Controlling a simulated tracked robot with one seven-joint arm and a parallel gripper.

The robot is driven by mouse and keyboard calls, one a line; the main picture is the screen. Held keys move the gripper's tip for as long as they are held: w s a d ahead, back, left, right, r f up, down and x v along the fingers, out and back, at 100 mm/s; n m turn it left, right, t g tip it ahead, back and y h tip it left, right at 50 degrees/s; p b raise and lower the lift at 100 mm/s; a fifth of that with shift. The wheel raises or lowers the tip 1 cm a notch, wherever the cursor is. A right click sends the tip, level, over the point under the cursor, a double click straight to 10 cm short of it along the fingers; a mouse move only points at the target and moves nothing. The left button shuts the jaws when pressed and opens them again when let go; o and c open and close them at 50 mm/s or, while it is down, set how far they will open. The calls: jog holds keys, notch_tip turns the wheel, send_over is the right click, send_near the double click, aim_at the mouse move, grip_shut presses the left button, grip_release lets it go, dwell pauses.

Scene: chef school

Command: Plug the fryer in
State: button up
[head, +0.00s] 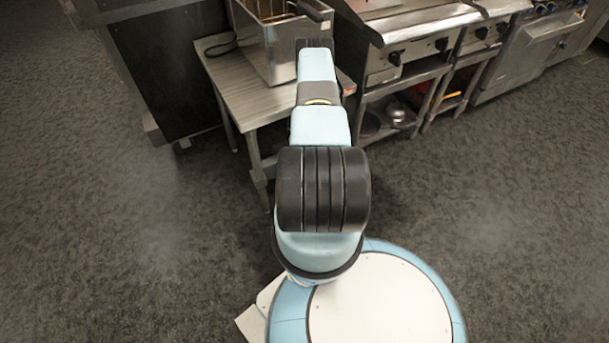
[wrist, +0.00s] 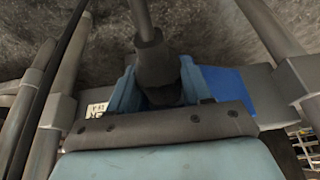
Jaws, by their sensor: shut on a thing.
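The steel fryer (head: 262,52), with a basket in its top, stands on a low metal table (head: 222,75) in the head view. My arm reaches over it, and my gripper is hidden there. In the wrist view, my gripper (wrist: 160,92) has its blue fingers closed around a dark grey plug (wrist: 155,62). The plug's cable (wrist: 141,14) runs up out of the picture. A flat blue patch (wrist: 232,86) lies on a grey bar just right of the fingers; I cannot tell whether it is the socket. The plug's tip is hidden.
A black cable loop (head: 221,46) lies on the table's left side. Steel cooking units (head: 410,50) stand to the right and a dark cabinet (head: 150,60) to the left. Metal tubes (wrist: 268,30) flank my gripper. The floor around my base is clear.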

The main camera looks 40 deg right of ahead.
jog(key=shift+s, duration=0.1)
dwell(0.5)
jog(key=shift+s+a, duration=0.2)
jog(key=shift+s, duration=0.6)
jog(key=shift+s+a, duration=0.2)
jog(key=shift+s, duration=0.65)
jog(key=shift+s+a, duration=0.2)
jog(key=shift+s, duration=0.6)
jog(key=shift+s, duration=0.1)
jog(key=shift+s, duration=0.1)
